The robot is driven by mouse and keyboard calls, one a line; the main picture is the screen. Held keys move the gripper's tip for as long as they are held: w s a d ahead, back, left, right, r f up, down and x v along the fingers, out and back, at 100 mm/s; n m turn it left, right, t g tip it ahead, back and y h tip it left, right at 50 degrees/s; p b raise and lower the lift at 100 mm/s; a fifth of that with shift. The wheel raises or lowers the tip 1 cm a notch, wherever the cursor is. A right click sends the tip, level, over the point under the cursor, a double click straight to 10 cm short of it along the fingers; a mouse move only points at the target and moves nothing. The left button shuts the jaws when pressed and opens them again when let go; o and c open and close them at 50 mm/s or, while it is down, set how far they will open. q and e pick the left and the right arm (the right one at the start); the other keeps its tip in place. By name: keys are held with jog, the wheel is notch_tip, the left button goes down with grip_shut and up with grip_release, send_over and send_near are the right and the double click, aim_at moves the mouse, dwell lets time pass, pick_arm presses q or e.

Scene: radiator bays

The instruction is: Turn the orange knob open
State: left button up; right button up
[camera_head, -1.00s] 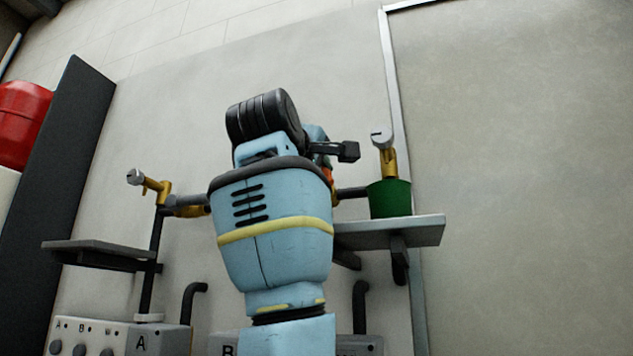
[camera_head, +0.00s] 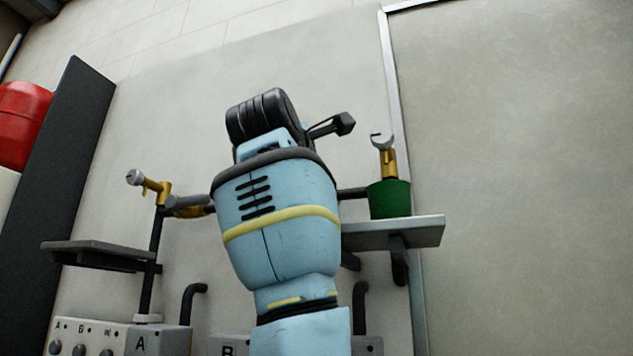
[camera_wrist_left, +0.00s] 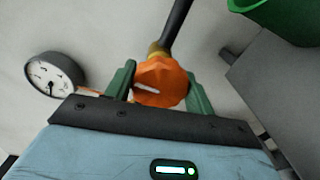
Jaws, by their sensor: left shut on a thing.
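The orange knob (camera_wrist_left: 161,82) sits on a brass fitting at the end of a dark pipe in the left wrist view. A white mark shows on its face. My left gripper (camera_wrist_left: 160,88) has its two green fingers on either side of the knob, shut on it. In the head view my blue left arm hides the knob and the fingertips. My right gripper is not in view.
A round pressure gauge (camera_wrist_left: 52,84) is left of the knob in the wrist view. In the head view, a green container (camera_head: 389,199) stands on the right shelf (camera_head: 425,231), below a brass valve (camera_head: 387,158). Another brass valve (camera_head: 152,185) is above the left shelf (camera_head: 95,250).

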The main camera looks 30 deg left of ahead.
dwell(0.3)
pick_arm(q)
jog(key=o, duration=1)
jog(key=v, duration=0.7)
jog(key=shift+s, duration=0.4)
